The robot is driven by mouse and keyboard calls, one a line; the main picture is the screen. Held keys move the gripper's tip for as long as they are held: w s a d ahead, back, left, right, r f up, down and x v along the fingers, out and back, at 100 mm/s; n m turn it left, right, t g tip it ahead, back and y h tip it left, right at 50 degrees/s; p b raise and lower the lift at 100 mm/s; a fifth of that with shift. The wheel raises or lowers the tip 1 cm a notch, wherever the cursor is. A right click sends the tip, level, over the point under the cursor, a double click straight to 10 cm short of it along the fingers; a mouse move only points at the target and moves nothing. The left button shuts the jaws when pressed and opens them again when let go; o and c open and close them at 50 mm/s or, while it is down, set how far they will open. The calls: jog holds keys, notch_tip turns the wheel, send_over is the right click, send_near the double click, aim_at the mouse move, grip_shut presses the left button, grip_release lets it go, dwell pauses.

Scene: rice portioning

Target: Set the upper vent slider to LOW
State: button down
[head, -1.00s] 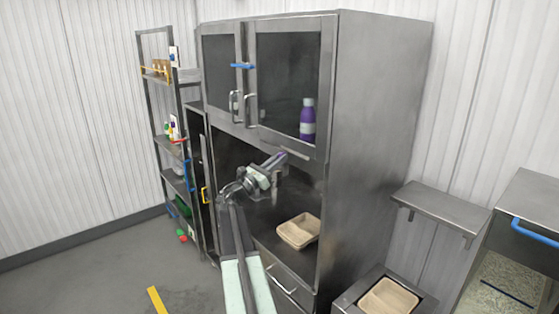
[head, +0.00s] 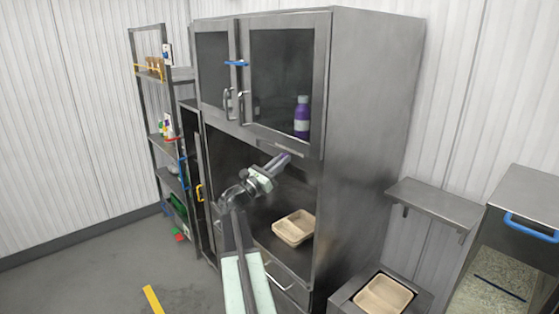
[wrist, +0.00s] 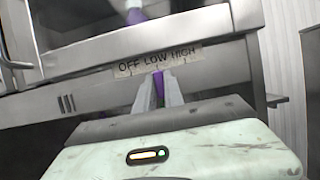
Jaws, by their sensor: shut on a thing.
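The upper vent slider (wrist: 158,86) is a purple knob under a strip lettered OFF LOW HIGH (wrist: 157,62) on the cabinet's front rail. My gripper (wrist: 160,84) is shut on the purple knob, which shows between the two fingers in the wrist view. The knob appears below the word LOW in that slanted view. In the head view my gripper (head: 280,163) reaches up to the rail below the glass doors, with purple showing at its tips. The slider's track is mostly hidden by the fingers.
A purple bottle (head: 302,118) stands behind the right glass door. A beige divided tray (head: 293,228) lies in the open bay below my gripper. Another tray (head: 384,294) sits in a stand at the lower right. A shelf rack (head: 160,130) stands at the left.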

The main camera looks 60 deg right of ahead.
jog(key=c, duration=1.4)
grip_release()
jog(key=shift+c, duration=0.2)
jog(key=b+v, duration=0.3)
jog(key=v, duration=0.5)
